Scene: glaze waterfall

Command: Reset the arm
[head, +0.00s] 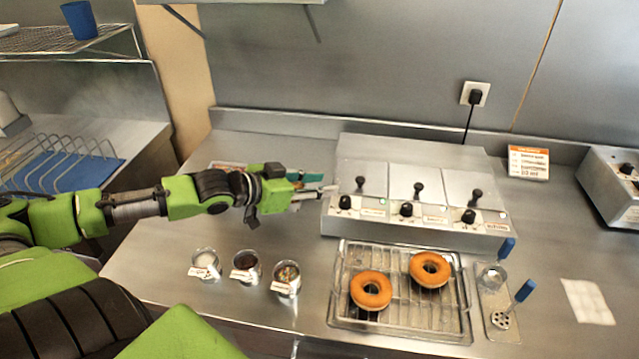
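My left arm, green and black, comes in from the left and reaches over the counter. My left gripper (322,190) is in front of the left end of the glaze machine (413,187), near its left lever and knob. Its grey fingers point right, and I see no object held in them. They are small and seen from the side, so I cannot tell whether they are open or shut. A teal piece (306,175) shows just behind the gripper. My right gripper is not in view.
Several small topping cups (205,264) stand below my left arm. Blue-handled tools (515,300) stand right of the tray. A white napkin (588,301) lies at the far right.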

